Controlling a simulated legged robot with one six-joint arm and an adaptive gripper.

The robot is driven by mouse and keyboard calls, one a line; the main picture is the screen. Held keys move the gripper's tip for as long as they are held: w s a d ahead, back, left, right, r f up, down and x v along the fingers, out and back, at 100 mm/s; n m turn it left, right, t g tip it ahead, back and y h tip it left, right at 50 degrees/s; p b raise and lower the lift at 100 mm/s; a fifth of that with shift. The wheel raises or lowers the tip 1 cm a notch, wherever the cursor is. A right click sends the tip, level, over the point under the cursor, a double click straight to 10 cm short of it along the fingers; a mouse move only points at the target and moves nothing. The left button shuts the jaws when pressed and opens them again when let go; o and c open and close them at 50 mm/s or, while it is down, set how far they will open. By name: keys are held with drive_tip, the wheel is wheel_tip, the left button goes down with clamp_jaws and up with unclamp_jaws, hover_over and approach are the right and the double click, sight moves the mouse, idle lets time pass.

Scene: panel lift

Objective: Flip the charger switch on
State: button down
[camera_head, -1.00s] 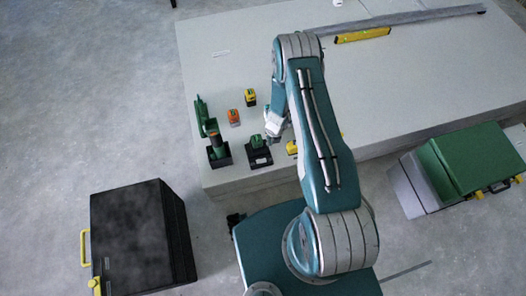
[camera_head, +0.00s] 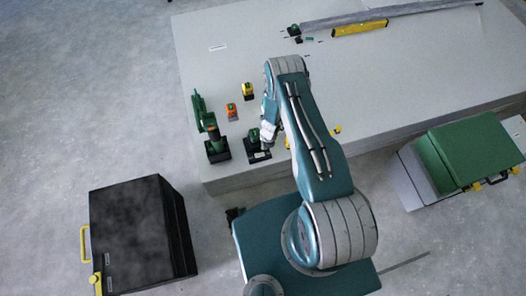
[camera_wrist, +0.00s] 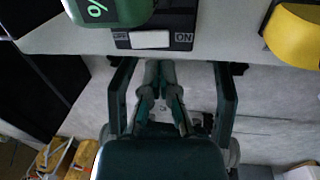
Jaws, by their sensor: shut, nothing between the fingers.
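The charger (camera_head: 258,156) is a black block with a green battery on it, near the front edge of the table. In the wrist view its front face carries a white switch (camera_wrist: 149,40) between a dim label on the left and ON on the right. The green battery (camera_wrist: 112,10) with a % mark sits above it. I cannot tell which way the switch is tilted. My gripper (camera_wrist: 160,66) is shut and empty, its fingertips just below the switch in the picture; contact is unclear. In the head view my gripper (camera_head: 267,133) is beside the charger.
A green drill (camera_head: 211,132) in a black holder stands left of the charger. Orange (camera_head: 231,111) and yellow (camera_head: 247,90) blocks lie behind. A yellow object (camera_wrist: 294,35) is close on the right in the wrist view. A yellow level (camera_head: 360,28) lies at the back.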

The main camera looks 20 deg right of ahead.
sight(262, 154)
drive_tip(key=shift+a+f, duration=0.2)
drive_tip(key=shift+f, duration=1.15)
drive_tip(key=shift+a+f, duration=0.2)
drive_tip(key=shift+f, duration=1.1)
drive_tip(key=shift+f, duration=0.15)
drive_tip(key=shift+r, duration=0.85)
drive_tip(key=d+r, duration=0.6)
drive_tip(key=r, duration=0.6)
drive_tip(key=shift+d+r, duration=0.15)
drive_tip(key=shift+r, duration=0.05)
